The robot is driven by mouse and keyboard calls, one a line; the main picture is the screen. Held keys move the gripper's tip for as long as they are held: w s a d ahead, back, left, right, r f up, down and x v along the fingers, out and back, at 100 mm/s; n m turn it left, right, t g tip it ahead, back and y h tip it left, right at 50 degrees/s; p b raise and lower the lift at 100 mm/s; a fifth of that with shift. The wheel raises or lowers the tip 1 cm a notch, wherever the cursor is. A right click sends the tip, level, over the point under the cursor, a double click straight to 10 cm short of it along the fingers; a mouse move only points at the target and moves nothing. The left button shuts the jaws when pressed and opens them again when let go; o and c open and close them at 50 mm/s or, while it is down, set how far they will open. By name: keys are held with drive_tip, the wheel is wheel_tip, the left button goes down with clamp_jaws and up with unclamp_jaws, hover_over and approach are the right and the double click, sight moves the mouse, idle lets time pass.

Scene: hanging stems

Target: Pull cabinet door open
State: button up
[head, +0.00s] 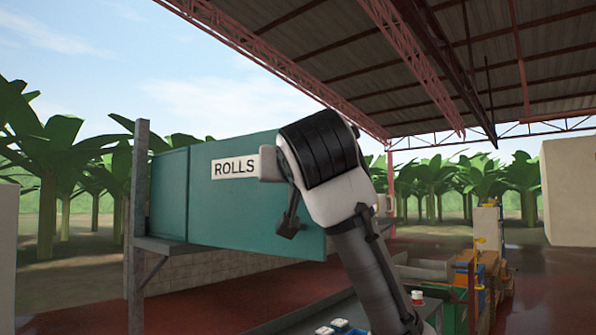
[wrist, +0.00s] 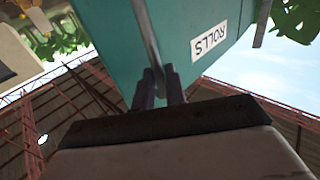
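The teal cabinet (head: 222,210) stands on a grey shelf left of centre in the head view, its panel marked with a white "ROLLS" label (head: 235,166). In the wrist view, the two dark fingertips (wrist: 162,84) lie close together, on either side of a thin grey upright strip (wrist: 150,40) between two teal faces. I cannot tell if this is a handle or the door's edge, or whether the fingers press on it.
A grey post (head: 138,225) stands at the cabinet's left, beside the shelf (head: 165,246). Coloured crates (head: 480,275) stand at the right. Below is a worktop with small blue and white items (head: 340,325). A metal roof (head: 370,60) spans above.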

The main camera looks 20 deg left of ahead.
drive_tip(key=o, duration=0.4)
drive_tip(key=shift+a, duration=0.75)
drive_tip(key=b+v, duration=0.4)
drive_tip(key=v, duration=1)
drive_tip(key=shift+d+b, duration=0.3)
drive_tip(key=shift+w+a+f, duration=0.1)
drive_tip(key=shift+w, duration=0.1)
